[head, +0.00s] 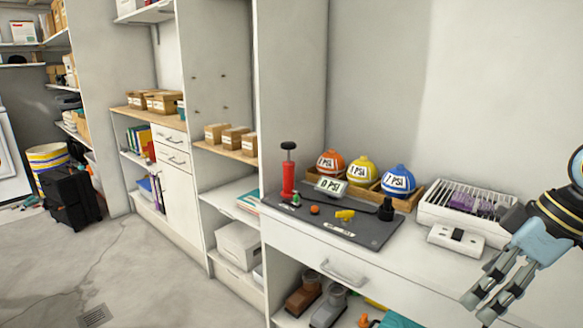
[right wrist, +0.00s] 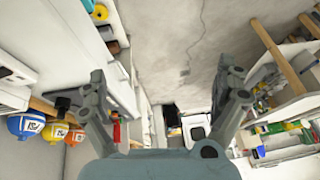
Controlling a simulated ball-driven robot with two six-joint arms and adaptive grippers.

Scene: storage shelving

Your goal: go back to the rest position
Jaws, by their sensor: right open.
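My right gripper (head: 492,290) is at the right edge of the head view, in front of the white counter. Its fingers are spread and nothing shows between them. In the right wrist view, the right gripper (right wrist: 168,100) is open and empty, with the floor and shelving beyond it. My left gripper is not in the head view.
A white counter (head: 420,262) holds a dark mat (head: 375,240), a red pump (head: 288,180), orange, yellow and blue balls (head: 397,180) in a wooden tray, and a white slotted rack (head: 450,215). Shelves stand left. The floor (head: 150,270) is free at lower left.

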